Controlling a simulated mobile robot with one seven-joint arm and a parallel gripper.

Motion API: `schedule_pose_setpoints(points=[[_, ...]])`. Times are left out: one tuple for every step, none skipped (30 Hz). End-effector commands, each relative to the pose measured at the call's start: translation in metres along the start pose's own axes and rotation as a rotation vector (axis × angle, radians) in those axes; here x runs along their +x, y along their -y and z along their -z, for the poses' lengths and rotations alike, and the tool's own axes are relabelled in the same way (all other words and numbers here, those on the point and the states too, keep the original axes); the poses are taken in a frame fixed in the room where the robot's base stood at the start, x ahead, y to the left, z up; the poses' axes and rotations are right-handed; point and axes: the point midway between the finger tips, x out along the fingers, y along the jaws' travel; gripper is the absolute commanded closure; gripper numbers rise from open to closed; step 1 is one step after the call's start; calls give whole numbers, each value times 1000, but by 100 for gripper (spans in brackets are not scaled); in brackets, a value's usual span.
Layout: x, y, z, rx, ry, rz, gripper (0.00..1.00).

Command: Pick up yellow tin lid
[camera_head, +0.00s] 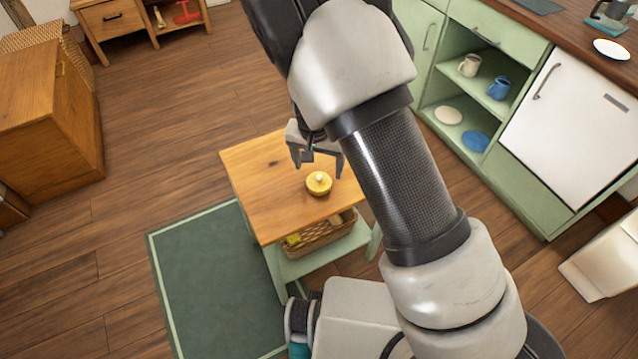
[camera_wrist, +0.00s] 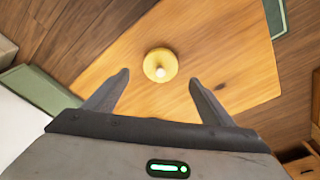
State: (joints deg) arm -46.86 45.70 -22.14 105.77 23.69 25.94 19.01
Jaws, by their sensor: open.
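The yellow tin lid (camera_head: 319,184) is round with a pale knob on top. It lies on the wooden top of a small table (camera_head: 262,205), near the table's right side in the head view. In the wrist view the lid (camera_wrist: 160,65) lies just beyond my fingertips and between their lines. My gripper (camera_head: 315,160) is open and empty, and it is above the table, behind the lid in the head view. The gripper's two fingers (camera_wrist: 158,80) are spread apart in the wrist view. The lid appears apart from both fingers.
A wicker basket (camera_head: 318,238) with something yellow in it sits on the table's lower shelf. A green rug (camera_head: 205,275) lies left of the table. Green cabinets (camera_head: 515,190) with mugs and plates stand at the right. A wooden chest (camera_head: 40,110) stands far left. Wood floor is open between.

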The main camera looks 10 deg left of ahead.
Motion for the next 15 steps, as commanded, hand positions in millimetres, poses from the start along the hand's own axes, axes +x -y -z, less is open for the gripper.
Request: schedule_pose_setpoints(points=[[8, 0, 0, 2, 1, 0, 23], [10, 0, 0, 2, 0, 0, 23], [12, 0, 0, 2, 0, 0, 23], [13, 0, 0, 2, -1, 1, 23], [14, 0, 0, 2, -1, 1, 23], [15, 0, 0, 1, -1, 1, 23], [17, 0, 0, 1, -1, 1, 23], [19, 0, 0, 1, -1, 1, 23], [22, 0, 0, 0, -1, 1, 23], [26, 0, -1, 0, 0, 0, 23], [30, 0, -1, 0, 0, 0, 23], [37, 0, -2, 1, 1, -1, 23], [42, 0, -3, 1, 1, -1, 23], [47, 0, -3, 1, 1, -1, 23], [53, 0, -3, 1, 1, -2, 23]])
